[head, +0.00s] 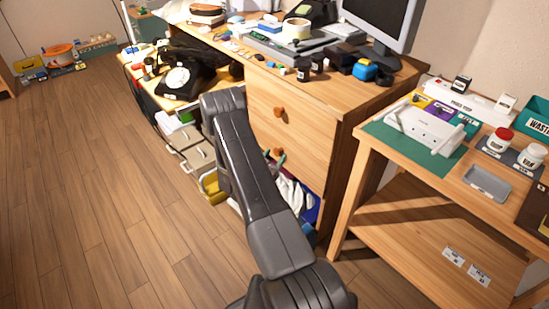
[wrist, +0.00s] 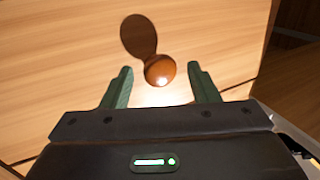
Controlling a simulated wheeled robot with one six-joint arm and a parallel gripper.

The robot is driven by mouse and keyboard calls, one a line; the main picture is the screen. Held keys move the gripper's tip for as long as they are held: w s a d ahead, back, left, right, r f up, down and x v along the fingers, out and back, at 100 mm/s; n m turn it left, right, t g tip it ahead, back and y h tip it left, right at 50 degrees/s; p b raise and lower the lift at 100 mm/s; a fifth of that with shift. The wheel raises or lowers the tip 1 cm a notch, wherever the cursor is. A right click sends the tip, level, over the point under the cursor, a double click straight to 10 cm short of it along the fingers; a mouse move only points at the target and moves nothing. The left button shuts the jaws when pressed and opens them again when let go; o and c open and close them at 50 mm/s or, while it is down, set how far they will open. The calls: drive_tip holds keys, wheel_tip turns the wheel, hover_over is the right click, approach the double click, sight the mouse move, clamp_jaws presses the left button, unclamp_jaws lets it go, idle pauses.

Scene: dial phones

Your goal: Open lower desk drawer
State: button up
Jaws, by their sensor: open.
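The wooden desk has a pale drawer front with an upper round brown knob (head: 280,113) and a lower knob (head: 277,153) in the head view. The lower knob is partly beside my dark arm, and the drawer seams there are hard to make out. In the wrist view, one glossy brown knob (wrist: 160,70) stands out from a flat wooden front and casts a dark shadow on it. My gripper (wrist: 162,82) is open, with a green finger on each side of this knob and gaps to both.
A side table (head: 375,160) with jars and a white device stands close on the right. Below the drawers is white and blue clutter (head: 300,195). Boxes and a black dial phone (head: 180,77) are at left. The wooden floor (head: 90,190) is clear on the left.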

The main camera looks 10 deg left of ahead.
drive_tip(key=shift+w+d, duration=0.1)
drive_tip(key=shift+w, duration=0.2)
clamp_jaws()
drive_tip(key=s+a+b, duration=0.2)
drive_tip(key=s+a, duration=0.8)
drive_tip(key=s, duration=0.3)
drive_tip(key=s+a+b, duration=0.3)
drive_tip(key=s+a, duration=0.7)
drive_tip(key=s, duration=0.2)
drive_tip(key=shift+s, duration=0.4)
unclamp_jaws()
